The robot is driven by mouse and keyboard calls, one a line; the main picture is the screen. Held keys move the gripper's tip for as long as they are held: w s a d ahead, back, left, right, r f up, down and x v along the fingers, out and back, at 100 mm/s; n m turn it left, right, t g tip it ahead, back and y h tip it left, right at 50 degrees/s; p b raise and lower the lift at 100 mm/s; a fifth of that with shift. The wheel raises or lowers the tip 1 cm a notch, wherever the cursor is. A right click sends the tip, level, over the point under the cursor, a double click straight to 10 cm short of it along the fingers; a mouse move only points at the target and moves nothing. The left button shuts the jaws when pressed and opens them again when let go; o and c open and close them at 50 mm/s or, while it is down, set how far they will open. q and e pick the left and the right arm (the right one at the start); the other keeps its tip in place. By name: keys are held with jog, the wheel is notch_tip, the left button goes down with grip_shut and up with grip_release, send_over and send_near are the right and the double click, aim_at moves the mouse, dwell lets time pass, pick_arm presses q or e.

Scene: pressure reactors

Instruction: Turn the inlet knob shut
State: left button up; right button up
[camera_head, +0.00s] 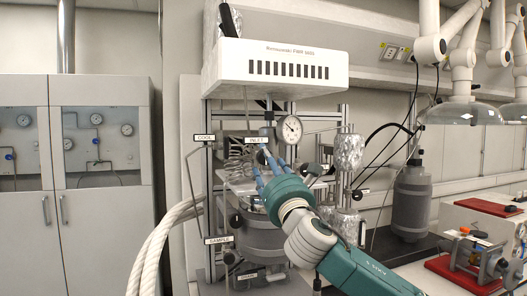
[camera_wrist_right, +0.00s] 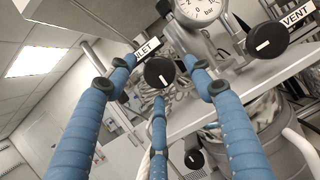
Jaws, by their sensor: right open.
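The inlet knob (camera_wrist_right: 160,72) is round and black with a short white mark on its face. It sits beside the INLET label (camera_wrist_right: 146,50), which also shows in the head view (camera_head: 258,140). My right gripper (camera_wrist_right: 159,76) has blue fingers, spread open, with the knob showing between their tips; I cannot tell whether any finger touches it. In the head view my right gripper (camera_head: 262,168) reaches up from the lower right to the reactor front, and its fingers partly hide the knob area. My left gripper is not in view.
A pressure gauge (camera_head: 289,129) stands right of the inlet. A second black knob (camera_wrist_right: 267,42) sits near the VENT label (camera_wrist_right: 295,15), and another (camera_wrist_right: 194,159) lies below. The white reactor hood (camera_head: 275,68) overhangs the gripper. Thick white hoses (camera_head: 158,240) hang at left.

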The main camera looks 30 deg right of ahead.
jog(key=shift+p+x, duration=0.45)
jog(key=shift+x, duration=1.2)
jog(key=c, duration=1.1)
